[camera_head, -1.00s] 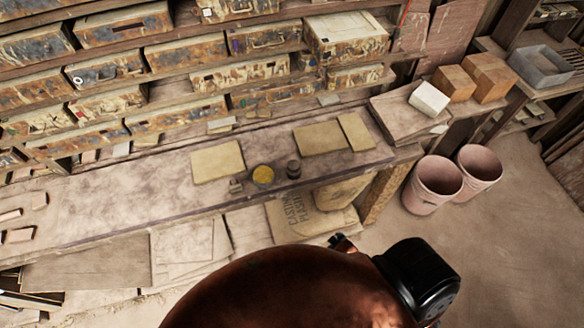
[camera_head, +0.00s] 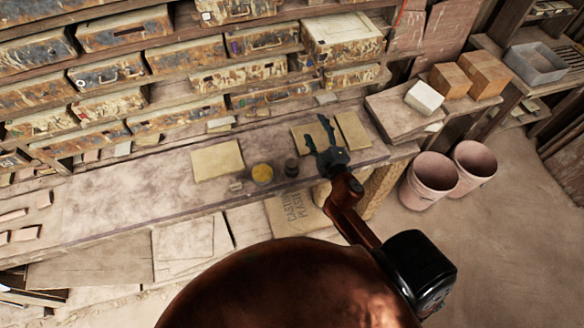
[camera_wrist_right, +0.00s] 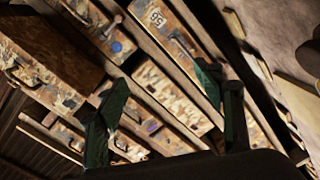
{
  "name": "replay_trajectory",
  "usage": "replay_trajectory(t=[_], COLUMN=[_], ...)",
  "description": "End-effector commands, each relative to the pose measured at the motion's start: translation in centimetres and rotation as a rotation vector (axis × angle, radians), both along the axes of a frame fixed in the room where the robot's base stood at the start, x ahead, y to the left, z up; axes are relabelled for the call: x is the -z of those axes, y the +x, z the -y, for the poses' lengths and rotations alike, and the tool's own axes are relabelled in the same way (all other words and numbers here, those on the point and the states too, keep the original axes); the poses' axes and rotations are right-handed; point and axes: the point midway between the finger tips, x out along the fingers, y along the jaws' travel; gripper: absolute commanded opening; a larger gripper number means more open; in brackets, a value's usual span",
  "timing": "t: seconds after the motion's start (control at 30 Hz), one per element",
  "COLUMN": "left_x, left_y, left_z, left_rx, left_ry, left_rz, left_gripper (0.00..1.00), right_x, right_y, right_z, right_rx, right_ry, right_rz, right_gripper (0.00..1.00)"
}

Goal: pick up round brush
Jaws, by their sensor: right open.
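On the workbench (camera_head: 110,200) stands a small dark round object (camera_head: 291,168), which may be the round brush; at this size I cannot be sure. A round yellow item (camera_head: 262,173) is just left of it. My right gripper (camera_head: 316,133) is open and empty, above the bench to the right of the dark object, its fingers pointing toward the shelves. In the right wrist view the spread green-black fingers (camera_wrist_right: 163,85) have only shelves behind them. A dark rounded shape (camera_wrist_right: 309,56) is cut off at that view's right edge; I cannot tell what it is. My left gripper is not in view.
Flat tan slabs (camera_head: 217,160) lie on the bench left of the yellow item and behind my right gripper. Shelves of stained drawers (camera_head: 185,70) rise behind. Two pink buckets (camera_head: 432,180) stand on the floor at right.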

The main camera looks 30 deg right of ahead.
Motion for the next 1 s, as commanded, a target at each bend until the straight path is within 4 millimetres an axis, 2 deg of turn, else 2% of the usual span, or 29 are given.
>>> replay_trajectory(t=[0.03, 0.07, 0.1, 0.17, 0.2, 0.27, 0.33, 0.4, 0.43, 0.5, 0.57, 0.6, 0.7, 0.83, 0.9, 1.0], left_x=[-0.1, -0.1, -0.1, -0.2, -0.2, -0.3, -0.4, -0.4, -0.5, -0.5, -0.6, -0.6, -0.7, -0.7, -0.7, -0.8], left_y=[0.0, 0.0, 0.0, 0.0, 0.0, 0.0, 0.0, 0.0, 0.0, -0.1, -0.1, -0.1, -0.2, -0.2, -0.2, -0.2], left_z=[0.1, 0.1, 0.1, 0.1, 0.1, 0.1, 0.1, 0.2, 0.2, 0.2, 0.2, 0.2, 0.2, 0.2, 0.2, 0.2], left_rx=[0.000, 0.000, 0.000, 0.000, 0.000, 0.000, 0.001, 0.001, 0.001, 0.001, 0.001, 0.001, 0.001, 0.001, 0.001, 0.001], left_ry=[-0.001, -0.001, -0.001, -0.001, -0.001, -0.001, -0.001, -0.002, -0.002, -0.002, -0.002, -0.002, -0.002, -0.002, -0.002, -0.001], left_rz=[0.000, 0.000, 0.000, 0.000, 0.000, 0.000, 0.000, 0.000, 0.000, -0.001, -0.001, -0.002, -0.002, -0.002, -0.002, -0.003], left_gripper=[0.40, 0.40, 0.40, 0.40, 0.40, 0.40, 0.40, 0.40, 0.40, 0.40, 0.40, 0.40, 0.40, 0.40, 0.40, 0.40], right_x=[-3.6, -5.5, -7.8, -10.4, -11.3, -11.7, -10.4, -7.8, -6.4, -2.6, 0.7, 2.6, 6.2, 8.4, 8.9, 9.5], right_y=[1.3, 1.9, 2.4, 2.8, 2.7, 2.3, 1.7, 0.9, 0.6, 0.0, -0.4, -0.6, -1.1, -1.7, -2.0, -2.2], right_z=[-1.9, -3.5, -5.9, -9.9, -12.6, -16.5, -20.3, -22.8, -23.4, -23.6, -22.4, -21.0, -16.8, -11.7, -9.9, -8.5], right_rx=[-0.084, -0.141, -0.222, -0.351, -0.440, -0.574, -0.734, -0.898, -0.966, -1.129, -1.259, -1.339, -1.505, -1.644, -1.687, -1.719], right_ry=[-0.126, -0.209, -0.323, -0.507, -0.629, -0.817, -1.032, -1.244, -1.332, -1.529, -1.676, -1.762, -1.919, -2.024, -2.047, -2.056], right_rz=[0.079, 0.126, 0.185, 0.262, 0.303, 0.347, 0.370, 0.361, 0.344, 0.280, 0.196, 0.130, -0.056, -0.272, -0.351, -0.412], right_gripper=[0.62, 0.62, 0.62, 0.62, 0.62, 0.62, 0.62, 0.62, 0.62, 0.62, 0.62, 0.62, 0.62, 0.62, 0.62, 0.62])
